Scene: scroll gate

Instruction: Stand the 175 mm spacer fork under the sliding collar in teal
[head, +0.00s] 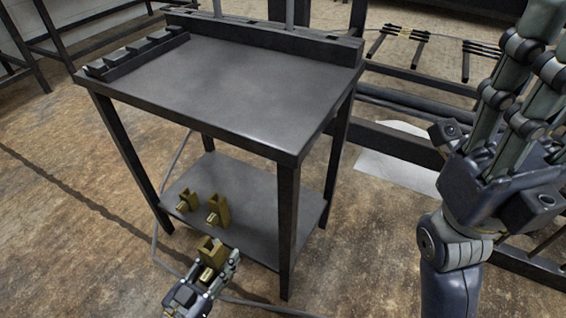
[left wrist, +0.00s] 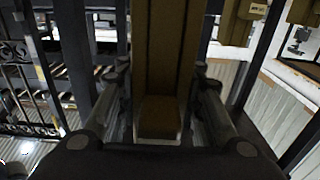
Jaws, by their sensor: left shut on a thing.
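A brass-coloured spacer fork (head: 210,248) is held upright in my left gripper (head: 213,271), low in front of the bench. The left gripper is shut on it; in the left wrist view the fork (left wrist: 165,60) fills the middle between the fingers. Its size label cannot be read. Two similar forks stand on the lower shelf, a smaller one (head: 186,200) and a larger one (head: 218,211). My right gripper (head: 520,60) is raised close to the head camera at the right; its fingertips run towards the picture's top edge. No teal collar shows in either view.
The dark bench top (head: 240,85) is mostly clear, with a slotted rack (head: 135,55) along its left edge. Two grey posts (head: 289,14) rise behind a raised back rail. The bench legs and lower shelf (head: 262,215) are beside the left gripper. A cable lies on the floor.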

